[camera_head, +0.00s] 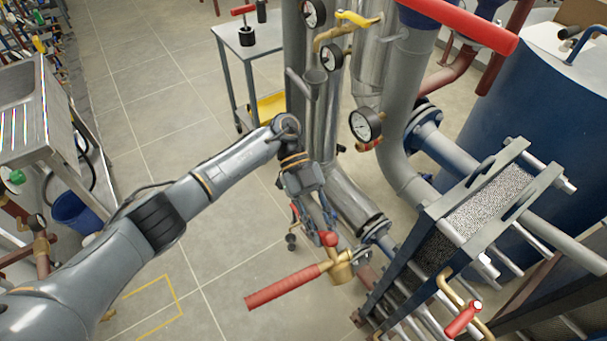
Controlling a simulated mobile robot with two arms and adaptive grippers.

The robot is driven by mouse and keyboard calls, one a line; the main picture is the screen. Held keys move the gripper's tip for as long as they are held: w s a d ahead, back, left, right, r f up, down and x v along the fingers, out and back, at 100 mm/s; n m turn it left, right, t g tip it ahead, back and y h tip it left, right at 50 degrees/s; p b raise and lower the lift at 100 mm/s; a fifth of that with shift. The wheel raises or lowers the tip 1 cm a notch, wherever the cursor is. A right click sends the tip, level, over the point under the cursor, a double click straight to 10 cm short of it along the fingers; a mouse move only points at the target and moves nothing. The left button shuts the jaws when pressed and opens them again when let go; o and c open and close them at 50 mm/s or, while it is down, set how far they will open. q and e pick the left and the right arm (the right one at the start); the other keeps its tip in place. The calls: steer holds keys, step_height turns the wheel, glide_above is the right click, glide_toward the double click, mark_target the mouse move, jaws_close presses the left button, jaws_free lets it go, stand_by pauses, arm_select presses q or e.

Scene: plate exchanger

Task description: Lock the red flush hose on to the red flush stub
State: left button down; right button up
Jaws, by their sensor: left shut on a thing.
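My left gripper (322,212) reaches in from the left, pointing down beside the pipework. It is shut on a small part with a red end (328,239); the jaws hide most of it, and I cannot tell whether it is the red flush hose or the stub. Just below it is a brass fitting (341,268) with a long red lever handle (284,287) pointing down left. Small red and black pieces (291,240) show left of the jaws. I cannot tell whether hose and stub touch. My right gripper is not in view.
The plate exchanger (435,245) stands right of the gripper, with another red-handled lever (463,320) on its front. Vertical pipes with gauges (365,125) stand behind the gripper. A blue tank (545,130) is at right. Tiled floor (230,225) is free at left, beside a sink bench (35,110).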

arm_select(q)
steer(key=w+a+r+n+t+h+p, duration=0.1)
steer(key=w+n+t+h, duration=0.8)
steer(key=n+t, duration=1)
steer(key=w+a+r+t, duration=0.1)
steer(key=w+t, duration=0.1)
steer(key=w, duration=0.1)
steer(key=shift+w+a+r+n+p, duration=0.15)
steer(key=shift+w+a+n+p, duration=0.15)
steer(key=shift+w+a, duration=0.05)
steer(key=shift+w+d, duration=0.15)
steer(key=shift+d, duration=0.05)
steer(key=shift+w+d, duration=0.1)
steer(key=shift+d, duration=0.05)
steer(key=shift+w+d+p, duration=0.2)
steer(key=shift+d+p, duration=0.1)
